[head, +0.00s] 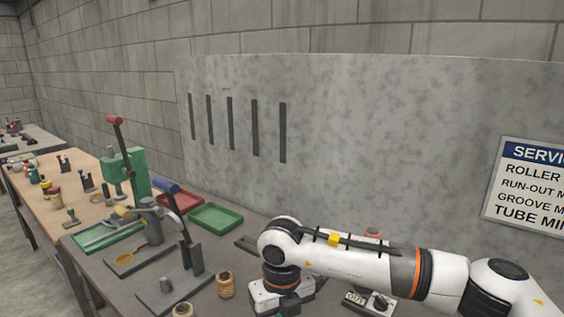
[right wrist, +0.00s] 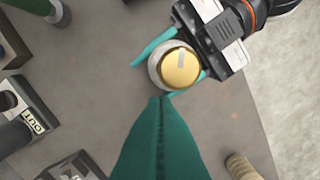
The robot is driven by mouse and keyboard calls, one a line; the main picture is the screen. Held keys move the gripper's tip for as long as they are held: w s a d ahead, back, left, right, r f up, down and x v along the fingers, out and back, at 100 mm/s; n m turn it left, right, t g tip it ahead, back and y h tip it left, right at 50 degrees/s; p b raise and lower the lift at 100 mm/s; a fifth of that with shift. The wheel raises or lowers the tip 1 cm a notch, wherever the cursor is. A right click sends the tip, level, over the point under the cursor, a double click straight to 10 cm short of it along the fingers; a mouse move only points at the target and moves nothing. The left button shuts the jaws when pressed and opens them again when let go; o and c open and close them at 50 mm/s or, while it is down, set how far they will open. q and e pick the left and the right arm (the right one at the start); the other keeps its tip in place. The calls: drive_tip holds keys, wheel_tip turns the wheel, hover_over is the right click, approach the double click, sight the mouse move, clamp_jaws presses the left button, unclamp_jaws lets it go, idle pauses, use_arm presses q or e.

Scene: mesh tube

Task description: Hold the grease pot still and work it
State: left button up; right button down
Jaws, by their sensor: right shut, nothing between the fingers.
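In the right wrist view, the grease pot (right wrist: 180,68) is a round pale pot with a gold top and a light mark on it. My left gripper (right wrist: 152,77) reaches in from the upper right, its two teal fingers lying along opposite sides of the pot, seemingly closed on it. My right gripper (right wrist: 160,101) is shut and empty, its green fingers together and their tip close beside the pot's rim; I cannot tell if they touch. In the head view my right arm comes in from the right, its gripper (head: 288,302) at the bottom edge. The pot is not discernible there.
In the head view, a green tray (head: 215,217), a red tray (head: 182,202) and lever tools on the bench lie left of my arm. A spool (head: 225,286) stands nearby. In the right wrist view, a box marked OUT (right wrist: 30,115) is at left and a tan cylinder (right wrist: 241,166) at lower right.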

wheel_tip(320, 180, up, 5)
idle(0.3)
wheel_tip(320, 180, down, 6)
drive_tip(key=s+a, duration=0.1)
drive_tip(key=a, duration=0.1)
drive_tip(key=shift+s+a, duration=0.2)
idle(0.6)
drive_tip(key=shift+s+d, duration=0.2)
idle(0.6)
drive_tip(key=shift+w+d, duration=0.2)
drive_tip(key=shift+d, duration=0.05)
